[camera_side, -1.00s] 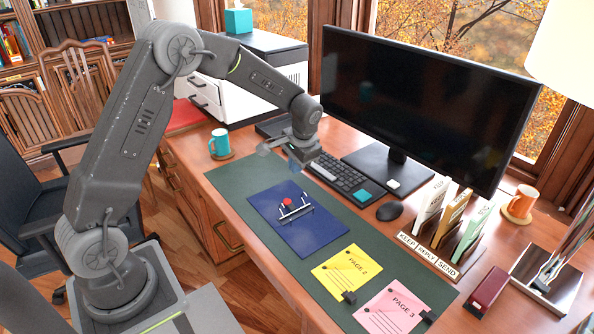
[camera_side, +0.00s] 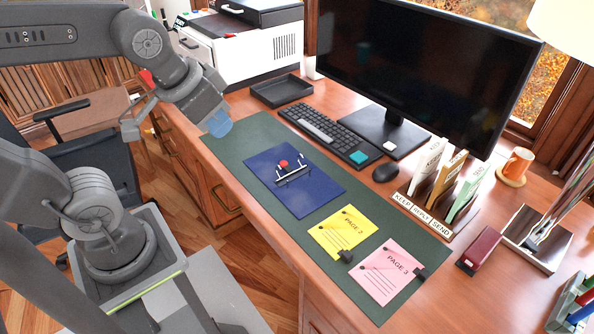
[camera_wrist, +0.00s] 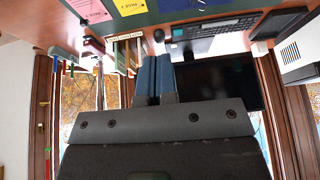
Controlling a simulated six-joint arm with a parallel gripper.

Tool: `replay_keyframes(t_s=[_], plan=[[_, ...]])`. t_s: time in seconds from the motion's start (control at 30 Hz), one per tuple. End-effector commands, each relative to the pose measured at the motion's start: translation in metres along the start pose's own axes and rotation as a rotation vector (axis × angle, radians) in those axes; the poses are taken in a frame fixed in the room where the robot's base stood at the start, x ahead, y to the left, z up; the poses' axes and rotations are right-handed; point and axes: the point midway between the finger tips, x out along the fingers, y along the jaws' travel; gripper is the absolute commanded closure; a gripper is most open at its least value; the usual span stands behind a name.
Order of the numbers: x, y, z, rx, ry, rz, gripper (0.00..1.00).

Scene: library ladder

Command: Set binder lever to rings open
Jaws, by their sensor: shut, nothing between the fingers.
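The dark blue binder (camera_side: 318,196) lies open and flat on the green desk mat (camera_side: 228,152) in the side view. Its metal ring bar (camera_side: 292,177) carries upright metal prongs and a red-knobbed lever (camera_side: 283,163). I cannot tell at this size whether the rings are closed. My gripper (camera_side: 218,124) is up and left of the binder, above the mat's far-left end, apart from the binder and lever. In the wrist view my gripper (camera_wrist: 155,78) shows two blue fingers side by side, shut and empty.
Yellow page 2 (camera_side: 343,234) and pink page 3 (camera_side: 389,273) lie right of the binder. A keyboard (camera_side: 318,128), mouse (camera_side: 386,173) and monitor (camera_side: 420,70) stand behind. A black tray (camera_side: 281,92) is beyond my gripper. Space above the binder is clear.

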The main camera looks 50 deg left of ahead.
Motion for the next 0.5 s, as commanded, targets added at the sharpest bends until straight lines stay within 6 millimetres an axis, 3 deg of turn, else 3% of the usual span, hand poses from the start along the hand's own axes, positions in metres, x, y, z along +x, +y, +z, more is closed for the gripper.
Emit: replay_keyframes(t_s=[0.1, 0.23, 0.37, 0.5], plan=[[-0.005, 0.005, 0.015, -0.002, 0.028, 0.017, 0.99], [-0.005, 0.005, 0.015, -0.028, 0.026, 0.022, 0.87], [0.003, -0.001, -0.007, -0.141, -0.017, 0.009, 0.74], [0.025, -0.015, -0.046, -0.358, -0.089, -0.020, 0.64]])
